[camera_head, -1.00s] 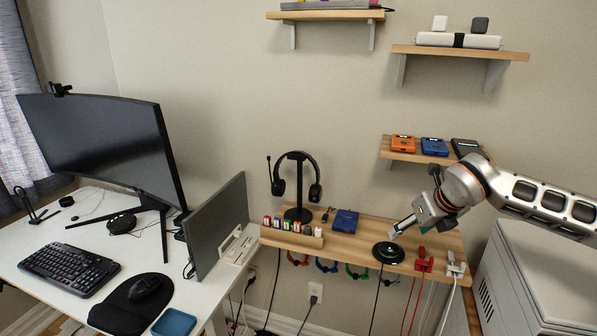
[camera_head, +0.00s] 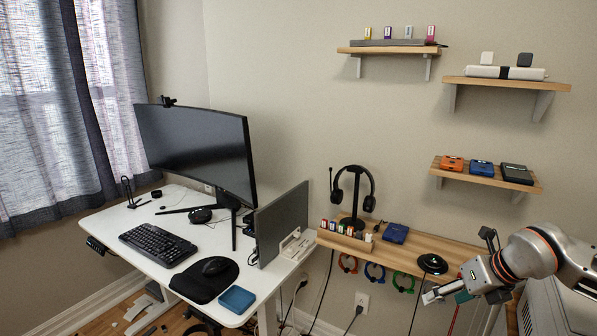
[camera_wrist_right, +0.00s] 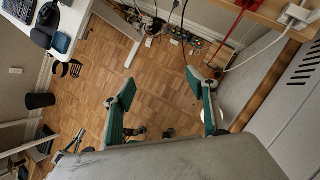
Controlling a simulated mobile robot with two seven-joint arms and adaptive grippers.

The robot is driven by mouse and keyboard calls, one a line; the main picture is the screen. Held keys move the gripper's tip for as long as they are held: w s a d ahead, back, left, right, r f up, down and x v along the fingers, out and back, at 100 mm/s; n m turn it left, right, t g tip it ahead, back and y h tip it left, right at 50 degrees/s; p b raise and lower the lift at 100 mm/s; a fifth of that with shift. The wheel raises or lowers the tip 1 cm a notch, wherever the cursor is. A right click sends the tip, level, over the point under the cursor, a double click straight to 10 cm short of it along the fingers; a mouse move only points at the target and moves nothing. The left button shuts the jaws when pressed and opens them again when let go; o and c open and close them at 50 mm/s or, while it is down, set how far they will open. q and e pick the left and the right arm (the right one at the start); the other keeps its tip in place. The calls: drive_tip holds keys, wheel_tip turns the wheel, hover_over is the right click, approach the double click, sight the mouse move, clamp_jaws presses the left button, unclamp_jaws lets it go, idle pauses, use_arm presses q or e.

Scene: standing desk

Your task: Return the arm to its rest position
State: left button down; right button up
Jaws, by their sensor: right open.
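My right gripper (camera_head: 444,292) shows at the lower right in the head view, in front of the front edge of the wooden wall shelf (camera_head: 455,246). In the right wrist view the same gripper (camera_wrist_right: 160,85) has its two green-padded fingers spread wide apart. Nothing is between them; the wooden floor (camera_wrist_right: 155,62) shows through the gap. My right arm comes in from the right edge in the head view. My left gripper is not in view.
The shelf holds a black round charger (camera_head: 432,264), a blue box (camera_head: 395,233) and a headphone stand (camera_head: 354,200). Cables hang below it. A white desk (camera_head: 150,262) with a monitor (camera_head: 195,150) stands left. A grey cabinet (camera_wrist_right: 285,100) is close on the right.

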drive_tip(key=s+a+m+y, duration=0.2)
drive_tip(key=s+a+y, duration=0.25)
drive_tip(key=a, duration=0.55)
drive_tip(key=s+a+m+y, duration=0.25)
drive_tip(key=a+y, duration=0.25)
drive_tip(key=a, duration=0.5)
drive_tip(key=s+a+m+y, duration=0.2)
drive_tip(key=s+a+y, duration=0.2)
drive_tip(key=a, duration=0.6)
drive_tip(key=d+f+m+t+h, duration=0.85)
drive_tip(key=f+m+t, duration=0.2)
drive_tip(key=m, duration=0.75)
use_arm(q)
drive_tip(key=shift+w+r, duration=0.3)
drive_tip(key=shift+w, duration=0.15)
use_arm(e)
drive_tip(key=s+d+f+m+g+h, duration=0.2)
drive_tip(key=s+f, duration=0.4)
drive_tip(key=f, duration=0.3)
drive_tip(key=s+d+f+m+g+h, duration=0.3)
drive_tip(key=s+d+f+m, duration=0.2)
drive_tip(key=f, duration=0.4)
drive_tip(key=s+m, duration=0.1)
drive_tip(key=s, duration=0.1)
drive_tip(key=shift+s+f, duration=0.15)
drive_tip(key=shift+s, duration=0.15)
drive_tip(key=shift+d+g, duration=0.1)
drive_tip(key=shift+g, duration=0.15)
